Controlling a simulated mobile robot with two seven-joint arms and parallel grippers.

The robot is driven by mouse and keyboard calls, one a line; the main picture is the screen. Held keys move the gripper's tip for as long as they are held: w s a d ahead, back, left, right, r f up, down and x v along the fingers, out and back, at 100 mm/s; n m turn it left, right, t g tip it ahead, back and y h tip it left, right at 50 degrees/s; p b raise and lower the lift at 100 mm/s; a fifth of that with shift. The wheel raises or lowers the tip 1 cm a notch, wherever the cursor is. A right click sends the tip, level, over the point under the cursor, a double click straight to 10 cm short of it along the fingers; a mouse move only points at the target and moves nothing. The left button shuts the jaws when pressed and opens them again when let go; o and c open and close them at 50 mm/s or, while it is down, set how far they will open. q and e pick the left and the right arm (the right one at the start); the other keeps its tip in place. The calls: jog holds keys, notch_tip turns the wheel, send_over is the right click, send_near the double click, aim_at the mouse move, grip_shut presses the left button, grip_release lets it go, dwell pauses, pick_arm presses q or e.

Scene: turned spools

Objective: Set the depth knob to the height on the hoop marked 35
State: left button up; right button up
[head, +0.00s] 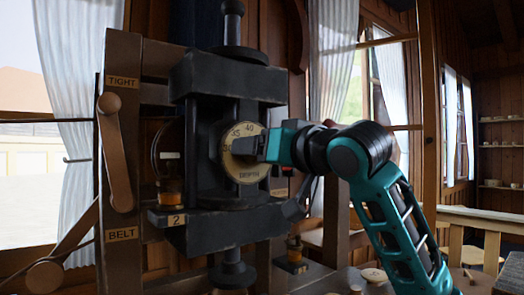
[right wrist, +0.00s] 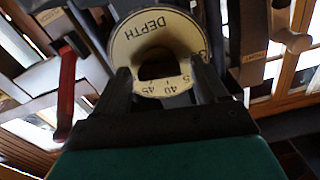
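The depth knob's round cream dial (head: 243,153) is on the front of a dark machine, marked DEPTH, with 35 and 40 readable near its top. In the right wrist view the dial (right wrist: 126,48) is close ahead, with DEPTH, 40 and 45 readable around a dark centre. My right gripper (head: 262,148) is in front of the dial and hides its middle and right part. Its two fingers (right wrist: 163,82) are spread, with part of the dial showing between them; contact is unclear. No pointer or hoop is clearly seen. My left gripper is out of view.
Left of the dial is a wooden post with a TIGHT (head: 122,82) and a BELT (head: 121,235) label and a wooden lever (head: 115,155). An amber jar (head: 171,192) stands by a plate marked 2 (head: 177,220). A red lever (right wrist: 67,92) shows in the right wrist view.

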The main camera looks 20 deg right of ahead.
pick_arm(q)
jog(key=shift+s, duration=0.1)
pick_arm(e)
jog(key=c, duration=1)
pick_arm(q)
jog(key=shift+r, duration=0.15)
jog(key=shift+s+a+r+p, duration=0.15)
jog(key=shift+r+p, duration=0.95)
jog(key=shift+p, duration=0.35)
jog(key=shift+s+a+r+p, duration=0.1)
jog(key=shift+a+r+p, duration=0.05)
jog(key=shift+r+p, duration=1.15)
pick_arm(e)
jog(key=shift+d+m, duration=0.1)
jog(key=shift+m, duration=3.8)
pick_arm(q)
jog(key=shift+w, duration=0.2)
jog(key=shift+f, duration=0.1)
pick_arm(e)
jog(key=o, duration=1.1)
